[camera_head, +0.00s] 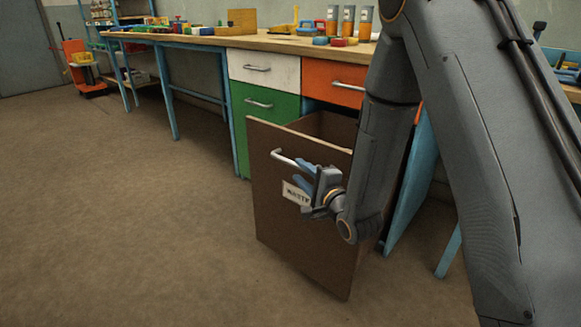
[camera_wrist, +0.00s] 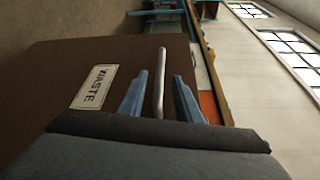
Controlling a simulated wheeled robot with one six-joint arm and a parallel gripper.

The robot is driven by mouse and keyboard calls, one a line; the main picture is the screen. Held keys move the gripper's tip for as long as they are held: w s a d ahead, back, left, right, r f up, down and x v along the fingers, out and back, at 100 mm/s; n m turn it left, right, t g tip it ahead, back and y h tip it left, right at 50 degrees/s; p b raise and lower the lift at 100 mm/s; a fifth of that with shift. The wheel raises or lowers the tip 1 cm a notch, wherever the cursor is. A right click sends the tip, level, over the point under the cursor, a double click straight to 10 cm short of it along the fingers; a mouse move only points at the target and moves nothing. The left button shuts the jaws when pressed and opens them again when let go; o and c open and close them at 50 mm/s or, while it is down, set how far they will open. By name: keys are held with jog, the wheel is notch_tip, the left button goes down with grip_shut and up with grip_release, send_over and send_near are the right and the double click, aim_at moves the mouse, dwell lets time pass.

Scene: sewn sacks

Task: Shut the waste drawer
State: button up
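The waste drawer (camera_head: 283,225) stands pulled out from under the workbench, its tall brown front well clear of the cabinet. The front bears a white WASTE label (camera_wrist: 94,87) and a pale bar handle (camera_head: 281,156). My gripper (camera_head: 302,172) is at the drawer front, by the right part of the handle. In the wrist view its two blue fingers (camera_wrist: 160,76) are apart, one on each side of the handle bar (camera_wrist: 160,95). Visible gaps lie between bar and fingers. My arm hides the right edge of the drawer and part of its opening.
A green drawer (camera_head: 268,112), a white drawer (camera_head: 262,67) and an orange drawer (camera_head: 333,81) beside it are shut. The bench top (camera_head: 285,44) carries bottles, bins and tools. The floor (camera_head: 130,200) to the left is clear. A blue panel (camera_head: 410,185) stands right of the drawer.

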aim_at(292, 165)
jog(key=b+x, duration=0.2)
jog(key=x, duration=0.5)
jog(key=shift+w+a, duration=0.25)
jog(key=shift+w, duration=0.05)
grip_shut()
